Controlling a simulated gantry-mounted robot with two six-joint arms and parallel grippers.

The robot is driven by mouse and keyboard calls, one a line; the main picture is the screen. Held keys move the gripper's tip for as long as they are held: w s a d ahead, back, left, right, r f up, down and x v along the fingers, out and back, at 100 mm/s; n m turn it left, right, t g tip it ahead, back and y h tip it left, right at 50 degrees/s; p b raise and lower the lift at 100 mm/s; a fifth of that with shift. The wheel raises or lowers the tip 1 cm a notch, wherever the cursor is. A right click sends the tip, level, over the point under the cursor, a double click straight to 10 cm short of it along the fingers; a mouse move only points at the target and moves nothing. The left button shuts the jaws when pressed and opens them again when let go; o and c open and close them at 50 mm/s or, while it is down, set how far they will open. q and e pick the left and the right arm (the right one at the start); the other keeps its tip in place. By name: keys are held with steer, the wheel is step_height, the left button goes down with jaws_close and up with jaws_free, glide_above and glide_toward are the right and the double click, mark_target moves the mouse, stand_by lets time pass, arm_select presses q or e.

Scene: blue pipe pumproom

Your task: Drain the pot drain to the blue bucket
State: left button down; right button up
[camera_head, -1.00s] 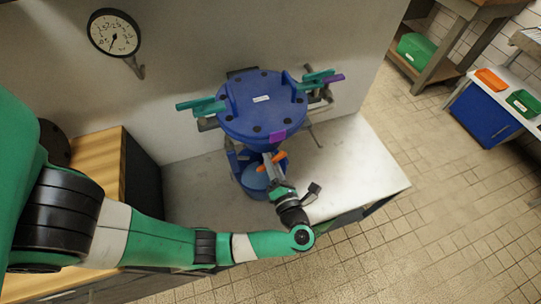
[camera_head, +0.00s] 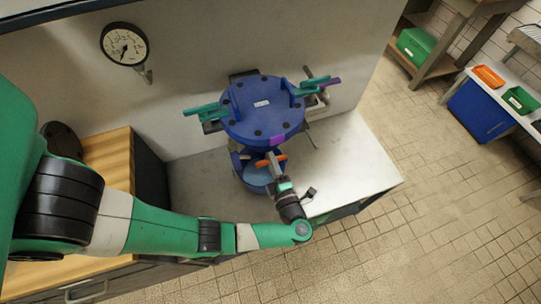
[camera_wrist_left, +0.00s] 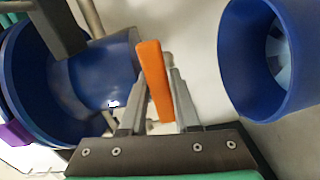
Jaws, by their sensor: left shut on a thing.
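The blue pot (camera_head: 262,108) has a flat bolted lid and stands on the pale counter. An orange drain handle (camera_head: 281,159) sits at its lower front, above the blue bucket (camera_head: 258,176). My left gripper (camera_head: 272,165) is at this handle. In the left wrist view, the gripper (camera_wrist_left: 155,98) is shut on the orange handle (camera_wrist_left: 153,68), whose free end sticks out past the fingers. The pot is at left there, the bucket (camera_wrist_left: 240,60) at right, with lighter blue inside. I cannot tell whether liquid is flowing. My right gripper is out of view.
The pot has teal clamp handles (camera_head: 201,109) and a purple tab (camera_head: 277,140). A pressure gauge (camera_head: 123,43) hangs on the wall behind. The counter (camera_head: 350,165) is clear to the right. Green and orange bins stand far right, beyond tiled floor.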

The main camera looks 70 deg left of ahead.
arm_select(q)
steer(key=shift+m, duration=0.3)
steer(key=c, duration=0.8)
jaws_free()
